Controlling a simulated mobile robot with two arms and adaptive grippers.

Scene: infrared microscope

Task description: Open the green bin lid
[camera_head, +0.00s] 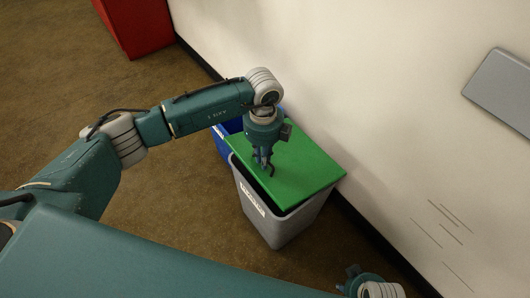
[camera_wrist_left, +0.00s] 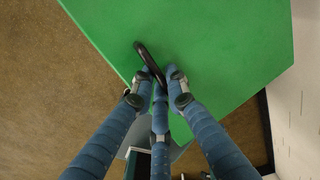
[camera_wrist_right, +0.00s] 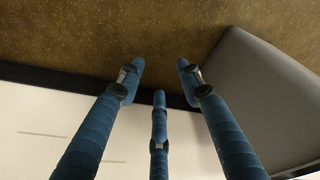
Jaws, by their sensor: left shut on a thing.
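The green bin lid (camera_head: 305,172) lies over the top of a grey bin (camera_head: 278,226) and looks slightly turned and tilted on it. In the left wrist view the lid (camera_wrist_left: 215,45) fills the upper middle, with a black curved handle (camera_wrist_left: 148,62) at its near edge. My left gripper (camera_head: 265,166) is over the lid, pointing down. Its fingers (camera_wrist_left: 158,84) are shut on the black handle. My right gripper (camera_wrist_right: 160,75) is spread open and empty, away from the bin. Only a little of it shows in the head view's bottom right.
A blue bin (camera_head: 222,146) stands right beside the grey bin, partly behind my left arm. A pale wall (camera_head: 400,140) runs close behind the bins. A red box (camera_head: 138,24) is at the upper left. The brown floor (camera_head: 175,215) at the front left is clear.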

